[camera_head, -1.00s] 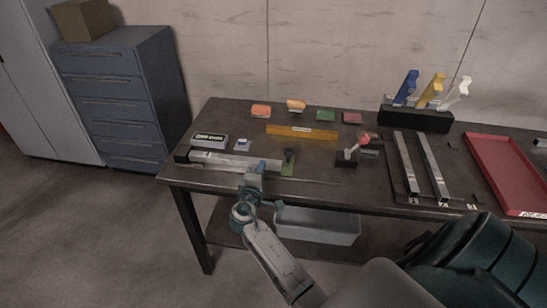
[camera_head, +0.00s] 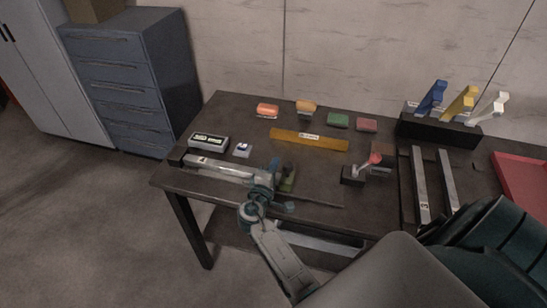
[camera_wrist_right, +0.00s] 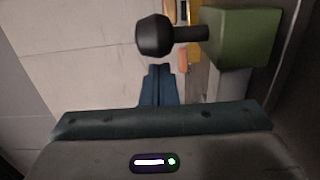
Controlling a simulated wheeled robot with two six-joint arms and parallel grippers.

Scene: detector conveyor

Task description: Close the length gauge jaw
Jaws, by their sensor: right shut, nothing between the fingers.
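The length gauge is a grey metal rail (camera_head: 220,168) along the table's front left edge, with a dark end piece at its left. Its green jaw block (camera_head: 288,178) is at the right part of the rail, with a gap of rail between the two. In the wrist view the green block (camera_wrist_right: 243,38) carries a black round knob (camera_wrist_right: 155,35). My right gripper (camera_head: 270,172) is shut and empty, just left of the green block. In the wrist view its blue fingertips (camera_wrist_right: 160,72) are just below the knob, and I cannot tell if they touch it. My left gripper is not in view.
A grey display box (camera_head: 208,142) and a small block (camera_head: 242,150) sit behind the rail. A yellow bar (camera_head: 309,140) lies mid-table. A small lever device (camera_head: 354,174) stands to the right. Several coloured blocks line the back. A thin rod extends right of the green block.

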